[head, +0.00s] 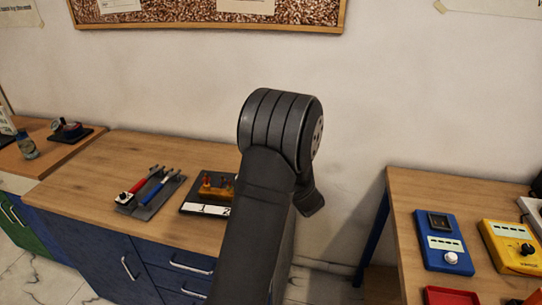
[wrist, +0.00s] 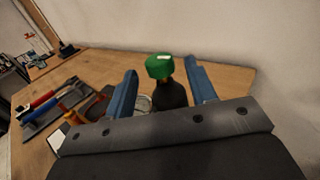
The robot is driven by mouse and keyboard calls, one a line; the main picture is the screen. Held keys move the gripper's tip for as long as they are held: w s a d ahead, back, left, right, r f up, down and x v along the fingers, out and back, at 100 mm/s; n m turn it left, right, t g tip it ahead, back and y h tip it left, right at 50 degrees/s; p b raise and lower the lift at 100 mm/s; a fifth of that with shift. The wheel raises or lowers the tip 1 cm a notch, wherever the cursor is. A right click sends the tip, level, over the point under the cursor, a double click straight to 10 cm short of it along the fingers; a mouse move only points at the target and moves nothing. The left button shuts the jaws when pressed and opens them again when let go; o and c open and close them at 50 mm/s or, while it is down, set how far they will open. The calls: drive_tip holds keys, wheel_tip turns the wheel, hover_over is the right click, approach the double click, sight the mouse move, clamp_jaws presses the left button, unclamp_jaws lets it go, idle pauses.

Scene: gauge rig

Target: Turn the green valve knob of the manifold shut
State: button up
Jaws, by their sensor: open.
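In the wrist view, the green valve knob (wrist: 159,68) has a pale mark on top and sits on a short brass-coloured stem above a dark body. My gripper (wrist: 161,73) is open, its two blue fingers to the left and right of the knob in the picture, with gaps on both sides. I cannot tell whether the knob is between the fingertips or beyond them. In the head view, part of the manifold (head: 218,189) shows brass-coloured with white number labels in front. My arm hides the green knob and my gripper there.
A tray of red- and blue-handled tools (head: 150,190) lies left of the manifold on the wooden bench (head: 110,160). A gauge-like item on a dark plate (head: 70,131) stands far left. The right bench holds a blue box (head: 443,241) and a yellow box (head: 513,247). A wall stands behind.

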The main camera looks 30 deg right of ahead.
drive_tip(key=shift+w+d, duration=0.2)
drive_tip(key=shift+w, duration=1.55)
drive_tip(key=c, duration=0.9)
drive_tip(key=shift+c, duration=0.2)
drive_tip(key=shift+m+g+h, duration=0.3)
drive_tip(key=shift+m+h, duration=0.5)
drive_tip(key=shift+h, duration=0.5)
drive_tip(key=o, duration=0.9)
drive_tip(key=shift+o, duration=0.2)
